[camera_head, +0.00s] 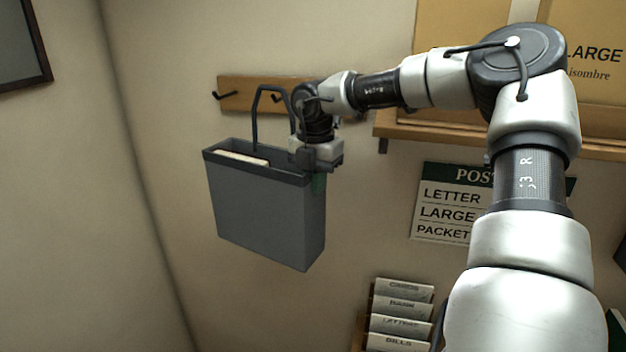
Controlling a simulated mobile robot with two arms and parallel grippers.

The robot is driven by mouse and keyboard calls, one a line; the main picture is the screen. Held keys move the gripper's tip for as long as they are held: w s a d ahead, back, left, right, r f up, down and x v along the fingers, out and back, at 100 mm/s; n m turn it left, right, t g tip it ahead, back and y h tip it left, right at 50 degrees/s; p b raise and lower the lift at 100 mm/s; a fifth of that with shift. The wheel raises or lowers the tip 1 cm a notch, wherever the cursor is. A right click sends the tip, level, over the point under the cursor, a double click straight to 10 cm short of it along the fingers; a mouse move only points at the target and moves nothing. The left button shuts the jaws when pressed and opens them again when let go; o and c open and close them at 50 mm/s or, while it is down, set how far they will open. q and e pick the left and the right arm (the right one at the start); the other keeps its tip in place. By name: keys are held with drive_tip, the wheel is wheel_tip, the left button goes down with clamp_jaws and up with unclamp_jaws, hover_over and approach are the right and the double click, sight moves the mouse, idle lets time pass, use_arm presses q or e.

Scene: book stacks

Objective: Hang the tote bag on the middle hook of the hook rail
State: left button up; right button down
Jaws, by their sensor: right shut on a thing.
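The tote bag (265,217) is dark grey and box-shaped, with an open top and a tall loop handle (256,112). Something flat and cream-coloured shows inside its mouth. My right gripper (318,165) is shut on the bag at the right end of its top rim and holds it up, slightly tilted. The wooden hook rail (237,93) is on the wall behind the handle. Its left hook (224,95) is bare. Another hook (277,98) shows beside the handle. My arm hides the rail's right part. I cannot tell whether the handle touches a hook. My left gripper is out of view.
A wooden shelf (410,131) with boxes marked LARGE is right of the rail. A postal sign (445,205) hangs below it. A rack of labelled card slots (400,310) stands at the lower right. A dark frame (40,50) is at upper left. The wall left of the bag is clear.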

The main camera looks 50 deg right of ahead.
drive_tip(key=shift+w+d+f, duration=0.3)
drive_tip(key=shift+w+d, duration=0.05)
drive_tip(key=shift+d, duration=0.3)
drive_tip(key=shift+w+d+f, duration=0.3)
drive_tip(key=shift+w+d, duration=0.1)
drive_tip(key=shift+d, duration=0.2)
drive_tip(key=shift+w+d+f, duration=0.3)
drive_tip(key=shift+w+d, duration=0.05)
drive_tip(key=shift+d, duration=0.3)
